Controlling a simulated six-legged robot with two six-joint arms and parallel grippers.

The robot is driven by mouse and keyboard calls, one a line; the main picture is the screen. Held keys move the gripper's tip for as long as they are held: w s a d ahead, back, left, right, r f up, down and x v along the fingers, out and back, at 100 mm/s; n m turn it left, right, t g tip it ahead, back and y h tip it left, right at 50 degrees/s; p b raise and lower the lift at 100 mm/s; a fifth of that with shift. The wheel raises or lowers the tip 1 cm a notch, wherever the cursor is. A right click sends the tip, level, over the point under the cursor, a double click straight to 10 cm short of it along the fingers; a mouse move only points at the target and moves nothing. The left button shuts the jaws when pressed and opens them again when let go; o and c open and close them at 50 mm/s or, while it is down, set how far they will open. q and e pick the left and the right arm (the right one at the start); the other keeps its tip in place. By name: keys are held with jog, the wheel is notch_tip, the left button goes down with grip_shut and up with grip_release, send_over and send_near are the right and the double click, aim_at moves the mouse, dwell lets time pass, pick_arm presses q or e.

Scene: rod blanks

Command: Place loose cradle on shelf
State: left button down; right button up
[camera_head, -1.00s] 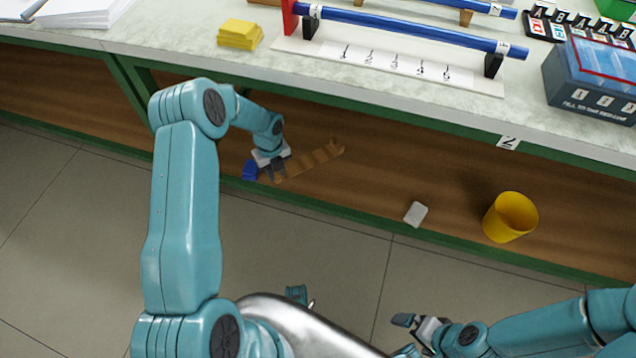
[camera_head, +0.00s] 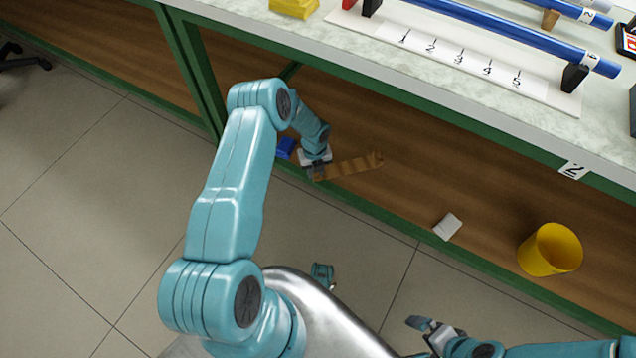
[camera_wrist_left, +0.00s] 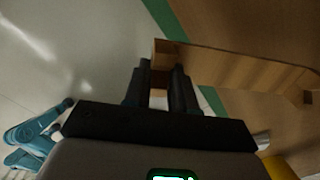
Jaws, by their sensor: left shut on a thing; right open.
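The loose cradle (camera_head: 350,167) is a long brown wooden piece with notches, seen over the front part of the lower wooden shelf (camera_head: 500,215). My left gripper (camera_head: 315,168) is shut on its left end. In the left wrist view the cradle (camera_wrist_left: 235,65) runs from between the fingers (camera_wrist_left: 161,85) toward the upper right, with the green shelf edge beneath it. I cannot tell whether it touches the shelf. My right gripper (camera_head: 428,326) is open and empty, low in the head view, in front of the shelf.
A blue block (camera_head: 285,148) lies just left of my left gripper. A white block (camera_head: 447,227) and a yellow cup (camera_head: 550,249) are on the shelf to the right. The worktop (camera_head: 470,95) with blue rods (camera_head: 500,35) overhangs the shelf. Bare shelf lies between cradle and white block.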

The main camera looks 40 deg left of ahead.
pick_arm(q)
notch_tip(320, 180, down, 7)
jog(key=b, duration=0.2)
jog(key=shift+f, duration=0.1)
jog(key=c, duration=0.9)
grip_release()
